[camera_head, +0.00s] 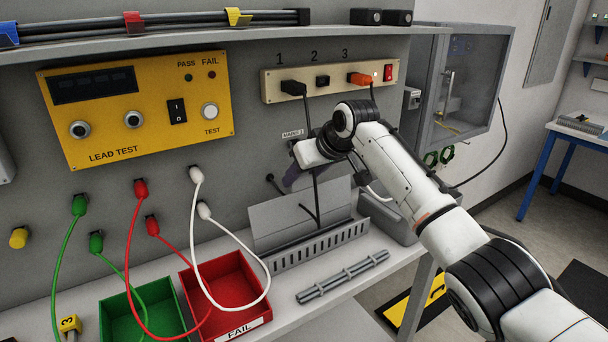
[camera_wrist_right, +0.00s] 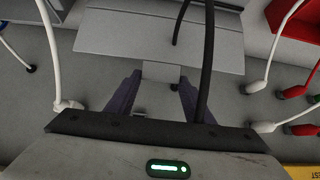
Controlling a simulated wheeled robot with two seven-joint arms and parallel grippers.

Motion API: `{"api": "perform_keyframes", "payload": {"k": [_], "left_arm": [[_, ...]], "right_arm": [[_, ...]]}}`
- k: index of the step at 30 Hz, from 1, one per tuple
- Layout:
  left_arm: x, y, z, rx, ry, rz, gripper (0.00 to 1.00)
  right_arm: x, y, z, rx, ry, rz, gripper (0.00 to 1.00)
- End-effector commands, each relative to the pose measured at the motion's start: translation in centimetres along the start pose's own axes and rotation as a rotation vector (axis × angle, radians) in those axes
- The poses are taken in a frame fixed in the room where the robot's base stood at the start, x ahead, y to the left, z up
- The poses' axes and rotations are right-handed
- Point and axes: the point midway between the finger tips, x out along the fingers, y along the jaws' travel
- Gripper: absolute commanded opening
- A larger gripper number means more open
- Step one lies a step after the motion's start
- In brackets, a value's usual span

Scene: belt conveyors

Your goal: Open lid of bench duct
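The bench duct (camera_head: 322,247) is a grey slotted channel on the bench against the back panel. Its lid (camera_head: 278,218) is a flat grey plate standing up at the back of the duct, tilted, with the duct's slotted front wall uncovered. My right gripper (camera_head: 292,180) is just above the lid's upper edge, partly hidden behind its wrist. In the right wrist view its two dark fingers (camera_wrist_right: 159,98) are apart, with a small grey tab (camera_wrist_right: 160,72) of the lid (camera_wrist_right: 130,42) just beyond their tips. Nothing is held between them. My left gripper is out of view.
A black cable (camera_head: 316,190) hangs from the socket strip (camera_head: 328,80) past the gripper and lid. Red (camera_head: 228,290) and green (camera_head: 138,315) bins with test leads stand left of the duct. A grey bundle of rods (camera_head: 342,277) lies in front. A glass-fronted cabinet (camera_head: 460,85) is at right.

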Motion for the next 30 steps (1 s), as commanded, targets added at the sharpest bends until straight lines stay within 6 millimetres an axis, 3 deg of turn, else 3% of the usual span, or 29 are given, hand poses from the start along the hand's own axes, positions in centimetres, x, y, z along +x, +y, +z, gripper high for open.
{"api": "perform_keyframes", "payload": {"k": [1, 3, 12, 17, 30], "left_arm": [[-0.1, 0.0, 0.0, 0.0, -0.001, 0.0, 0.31], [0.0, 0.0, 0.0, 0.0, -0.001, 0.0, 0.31], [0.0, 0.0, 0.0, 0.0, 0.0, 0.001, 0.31], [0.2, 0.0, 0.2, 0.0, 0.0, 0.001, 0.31], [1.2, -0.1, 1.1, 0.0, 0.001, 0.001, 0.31]], "right_arm": [[-0.6, 0.0, -0.9, -0.004, 0.021, 0.002, 0.55], [-0.5, 0.0, -0.8, -0.004, 0.018, 0.002, 0.66], [-0.3, 0.0, -0.4, -0.003, 0.009, 0.001, 0.66], [-1.2, 0.0, -0.4, -0.003, 0.011, 0.001, 0.66], [-8.7, 0.0, -0.4, -0.004, 0.013, 0.002, 0.66]]}}
